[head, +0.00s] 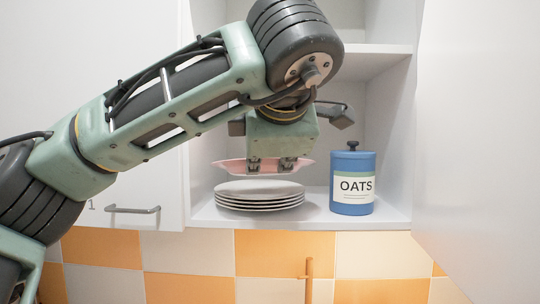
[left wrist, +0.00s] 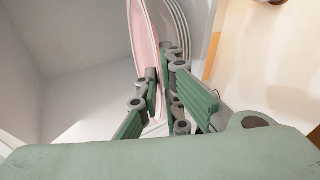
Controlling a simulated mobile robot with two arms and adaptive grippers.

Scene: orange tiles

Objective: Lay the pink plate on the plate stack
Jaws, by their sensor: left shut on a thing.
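The pink plate (head: 228,167) is held level in my left gripper (head: 270,166), which is shut on its near edge. The plate hovers a small gap above the plate stack (head: 260,203), several white plates on the cupboard's bottom shelf. In the left wrist view the pink plate (left wrist: 145,45) runs up from between the fingers (left wrist: 158,90), and the edges of the white stack (left wrist: 176,22) show beside it, apart from it. The gripper covers the middle of the pink plate in the head view. My right gripper is not in view.
A blue oats canister (head: 352,182) stands on the same shelf, right of the stack. An upper shelf (head: 375,58) lies above it. Cupboard doors stand at left, with a handle (head: 133,210), and at right (head: 475,130). Orange and white tiles (head: 285,254) lie below.

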